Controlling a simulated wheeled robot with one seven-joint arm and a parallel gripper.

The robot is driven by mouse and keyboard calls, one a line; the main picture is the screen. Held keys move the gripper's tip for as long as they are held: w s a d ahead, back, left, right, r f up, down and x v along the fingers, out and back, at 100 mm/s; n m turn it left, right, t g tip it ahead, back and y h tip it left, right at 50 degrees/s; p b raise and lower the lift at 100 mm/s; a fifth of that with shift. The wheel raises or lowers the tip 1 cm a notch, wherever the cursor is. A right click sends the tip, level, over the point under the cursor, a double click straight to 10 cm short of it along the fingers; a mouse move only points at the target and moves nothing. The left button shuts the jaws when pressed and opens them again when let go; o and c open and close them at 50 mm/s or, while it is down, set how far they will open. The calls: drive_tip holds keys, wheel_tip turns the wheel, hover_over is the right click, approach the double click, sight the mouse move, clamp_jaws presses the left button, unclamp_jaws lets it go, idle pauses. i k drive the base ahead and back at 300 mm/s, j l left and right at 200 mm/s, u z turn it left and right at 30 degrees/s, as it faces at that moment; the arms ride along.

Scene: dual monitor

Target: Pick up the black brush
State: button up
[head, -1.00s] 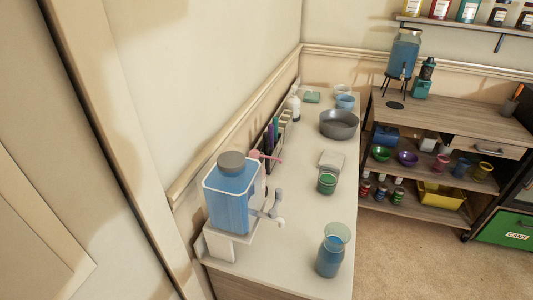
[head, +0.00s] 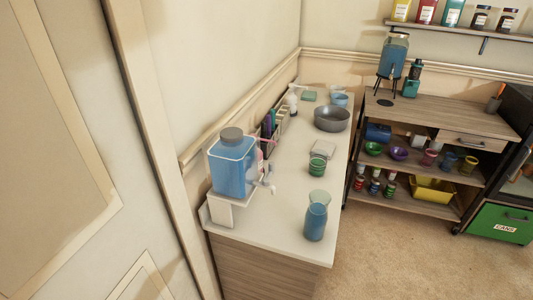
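I cannot make out a black brush for certain in the head view. A small orange-brown cup (head: 493,105) on the right end of the wooden cabinet has a thin dark item (head: 501,90) sticking up out of it; it is too small to identify. A dark organizer (head: 271,141) with blue and purple upright items stands on the white counter against the wall. My gripper is not in view.
The white counter (head: 285,205) holds a blue dispenser (head: 232,168), a blue-filled jar (head: 316,216), a green jar (head: 317,165) and a grey pan (head: 332,118). The wooden cabinet (head: 440,118) carries another dispenser (head: 392,56). Carpet (head: 400,245) is clear at the lower right.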

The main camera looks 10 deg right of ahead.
sight(263, 124)
drive_tip(key=k+u, duration=0.15)
drive_tip(key=u, duration=1.2)
drive_tip(key=l+u, duration=0.3)
drive_tip(key=l, duration=0.7)
drive_tip(key=l+u, duration=0.3)
drive_tip(key=l, duration=1.95)
drive_tip(key=k+l, duration=0.15)
drive_tip(key=l, duration=1.15)
drive_tip(key=l+z, duration=0.2)
drive_tip(key=l, duration=0.15)
drive_tip(key=j+u, duration=0.15)
